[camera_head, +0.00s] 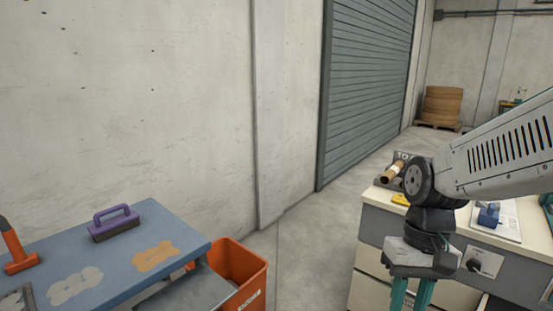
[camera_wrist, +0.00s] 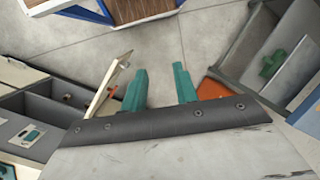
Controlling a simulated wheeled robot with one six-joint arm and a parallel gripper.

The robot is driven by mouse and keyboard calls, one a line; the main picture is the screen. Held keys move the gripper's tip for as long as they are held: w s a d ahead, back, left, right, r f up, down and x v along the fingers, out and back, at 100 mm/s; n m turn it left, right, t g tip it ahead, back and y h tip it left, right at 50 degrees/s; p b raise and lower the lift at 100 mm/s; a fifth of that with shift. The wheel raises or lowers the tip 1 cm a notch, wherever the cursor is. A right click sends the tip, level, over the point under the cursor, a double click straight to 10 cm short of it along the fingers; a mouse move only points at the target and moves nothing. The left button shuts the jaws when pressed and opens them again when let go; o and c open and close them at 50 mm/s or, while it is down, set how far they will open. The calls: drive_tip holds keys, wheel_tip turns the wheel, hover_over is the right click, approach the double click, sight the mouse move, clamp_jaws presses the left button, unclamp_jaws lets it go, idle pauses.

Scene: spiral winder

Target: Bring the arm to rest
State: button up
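My arm comes in from the right in the head view and bends down at a dark wrist joint. My gripper (camera_head: 411,298) hangs pointing down in front of the drawer cabinet, with its green fingers cut by the lower edge of that view. In the wrist view my gripper (camera_wrist: 160,72) shows two green fingers standing apart, with only grey floor between them. It is open and holds nothing.
A light-topped cabinet (camera_head: 370,222) stands close beside my gripper. Floor (camera_head: 310,240) between table and cabinet is clear. A shutter door (camera_head: 365,80) stands behind.

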drive_tip(key=s+d+r+t+h, duration=0.1)
drive_tip(key=s+d+r+t, duration=0.3)
drive_tip(key=s+r, duration=0.3)
drive_tip(key=s, duration=0.2)
drive_tip(key=shift+s+r, duration=0.2)
drive_tip(key=shift+s, duration=0.15)
drive_tip(key=shift+d, duration=0.1)
